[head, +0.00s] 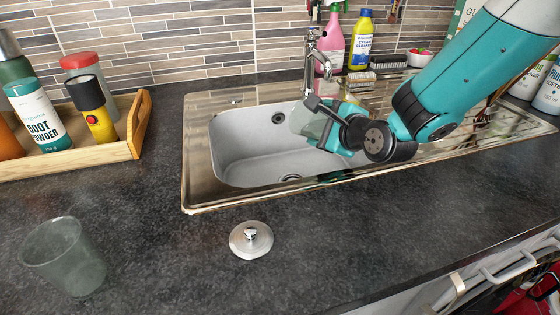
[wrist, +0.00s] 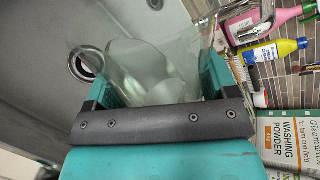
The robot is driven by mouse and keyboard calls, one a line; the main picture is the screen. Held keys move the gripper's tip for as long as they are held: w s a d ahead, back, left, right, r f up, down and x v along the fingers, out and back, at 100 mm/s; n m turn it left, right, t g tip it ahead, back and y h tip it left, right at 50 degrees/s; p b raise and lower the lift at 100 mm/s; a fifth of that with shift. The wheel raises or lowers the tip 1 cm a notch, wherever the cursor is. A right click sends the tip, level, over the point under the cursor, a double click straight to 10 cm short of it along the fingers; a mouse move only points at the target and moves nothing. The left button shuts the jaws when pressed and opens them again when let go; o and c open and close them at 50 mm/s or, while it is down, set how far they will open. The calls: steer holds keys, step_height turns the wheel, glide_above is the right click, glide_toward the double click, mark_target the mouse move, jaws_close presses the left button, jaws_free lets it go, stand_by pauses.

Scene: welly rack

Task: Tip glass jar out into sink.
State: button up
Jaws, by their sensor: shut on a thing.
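The sink (head: 235,150) is a grey basin set in a shiny steel surround. My gripper (head: 318,130) is over the right part of the basin, below the tap (head: 318,65). It is shut on a clear glass jar (head: 305,122), which is partly hidden by the jaws in the head view. In the wrist view the glass jar (wrist: 150,65) shows between the teal fingers, with the basin and its drain (wrist: 86,65) behind it. I cannot make out any contents, and its exact tilt is hard to tell.
A round steel lid (head: 251,239) lies on the dark counter in front of the sink. An empty-looking drinking glass (head: 65,258) stands at the front left. A wooden tray (head: 140,125) holds several bottles. A pink bottle (head: 333,42) and a yellow bottle (head: 361,42) stand behind the sink.

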steer(key=shift+a+f+n+h+p, duration=0.2)
steer(key=shift+n+h+p, duration=0.35)
steer(key=shift+n, duration=0.25)
steer(key=shift+s+a+f+h, duration=0.1)
steer(key=shift+s+a+h, duration=0.05)
steer(key=shift+a+h, duration=0.15)
stand_by(0.3)
steer(key=shift+s+a+f+n, duration=0.15)
steer(key=shift+a+n, duration=0.35)
steer(key=shift+n, duration=0.1)
stand_by(0.4)
steer(key=shift+f+n+h+b, duration=0.3)
steer(key=shift+n+h+b, duration=0.2)
steer(key=shift+b, duration=0.7)
steer(key=shift+a+r+n+t+h+b, duration=0.3)
steer(key=shift+r+n+h+b, duration=0.15)
steer(key=shift+b, duration=0.25)
stand_by(0.4)
